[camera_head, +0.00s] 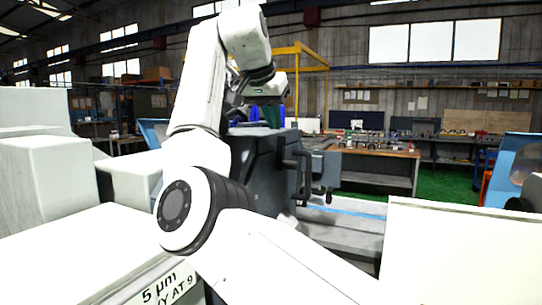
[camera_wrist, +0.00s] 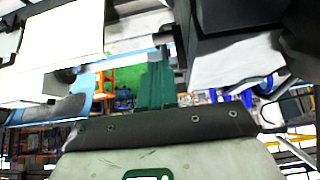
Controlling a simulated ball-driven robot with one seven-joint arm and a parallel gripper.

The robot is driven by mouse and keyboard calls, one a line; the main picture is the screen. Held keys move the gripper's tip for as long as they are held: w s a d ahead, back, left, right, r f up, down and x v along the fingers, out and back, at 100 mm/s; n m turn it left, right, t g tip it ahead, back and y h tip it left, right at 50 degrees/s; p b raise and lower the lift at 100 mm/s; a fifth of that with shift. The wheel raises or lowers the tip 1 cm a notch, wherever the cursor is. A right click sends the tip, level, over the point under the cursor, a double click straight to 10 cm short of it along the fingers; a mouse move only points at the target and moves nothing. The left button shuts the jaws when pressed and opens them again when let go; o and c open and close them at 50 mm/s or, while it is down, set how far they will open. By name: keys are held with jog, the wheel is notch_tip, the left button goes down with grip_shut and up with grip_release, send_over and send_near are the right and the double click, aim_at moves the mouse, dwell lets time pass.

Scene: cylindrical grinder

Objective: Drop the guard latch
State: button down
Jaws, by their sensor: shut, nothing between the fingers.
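My gripper (camera_head: 271,114) hangs at the end of my raised arm, beside the dark grey machine housing (camera_head: 255,165). In the wrist view, its green fingers (camera_wrist: 163,60) are together with nothing between them. Black handles (camera_head: 302,172) stand on the right side of the housing, below and right of my gripper and apart from it. I cannot make out which part is the guard latch; my arm hides part of the housing. In the wrist view, a dark block (camera_wrist: 238,16) is close to the fingers on the right.
A white machine cover (camera_head: 455,250) is at the front right and pale blocks (camera_head: 45,180) are at the left. A workbench (camera_head: 375,165) with small parts stands behind on a green floor (camera_head: 450,188). A yellow frame (camera_head: 312,60) rises behind my arm.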

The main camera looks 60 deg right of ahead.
aim_at(291, 162)
jog(key=p+x, duration=0.1)
jog(key=x, duration=0.3)
jog(key=p+x, duration=0.1)
jog(key=x, duration=0.4)
jog(key=p+x, duration=0.1)
jog(key=x, duration=0.4)
jog(key=shift+d+r, duration=0.3)
jog(key=shift+d, duration=0.05)
jog(key=shift+d+f+h+b, duration=0.25)
jog(key=shift+f+h+b, duration=0.35)
jog(key=shift+b, duration=0.15)
jog(key=shift+d+f+h+b, duration=0.15)
jog(key=shift+d+h+b, duration=0.05)
jog(key=shift+h+b, duration=0.2)
jog(key=shift+h, duration=0.4)
jog(key=shift+r+h+b, duration=0.25)
jog(key=shift+h+b, duration=0.15)
